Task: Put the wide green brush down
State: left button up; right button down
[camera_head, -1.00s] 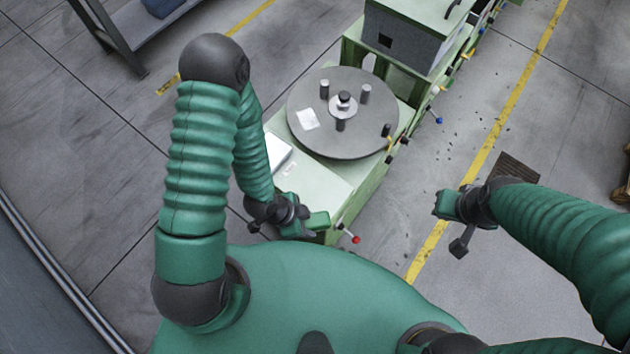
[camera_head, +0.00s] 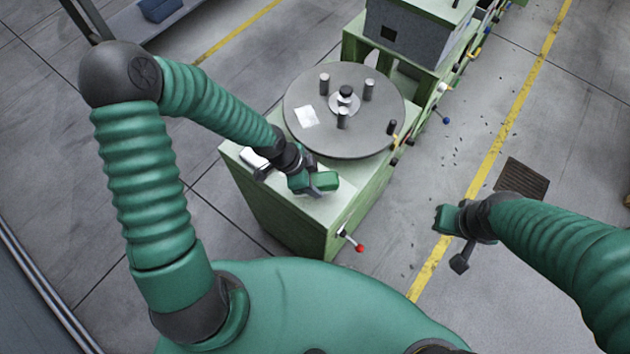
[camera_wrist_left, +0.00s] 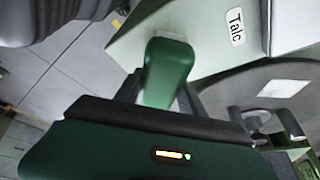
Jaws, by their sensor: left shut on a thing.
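The green brush (camera_head: 325,181) is in my left gripper (camera_head: 308,182), above the pale green machine top near its front corner. In the left wrist view the brush's rounded green end (camera_wrist_left: 166,68) sticks out beyond the gripper, over the machine edge. My left gripper is shut on it. The brush's bristles are not clear in either view, and I cannot tell whether it touches the surface. My right gripper (camera_head: 447,220) hangs over the floor at the right, away from the brush; its jaws are too small to judge.
A round grey disc (camera_head: 367,138) with several upright pegs sits behind the brush. A white box (camera_head: 253,158) lies partly behind my left arm. A "Talc" label (camera_wrist_left: 236,27) shows in the wrist view. A red-knobbed lever (camera_head: 350,239) sticks out of the machine's side.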

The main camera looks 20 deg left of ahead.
aim_at(315, 182)
pick_arm(q)
jog(key=shift+w+a, duration=0.15)
jog(key=shift+w, duration=0.65)
jog(key=shift+w+f, duration=0.15)
jog(key=shift+f, duration=0.2)
notch_tip(315, 182, down, 3)
jog(key=shift+r, duration=0.2)
jog(key=shift+f, duration=0.25)
pick_arm(e)
jog(key=shift+r, duration=0.2)
pick_arm(q)
jog(key=o, duration=1.5)
jog(key=shift+c, duration=0.2)
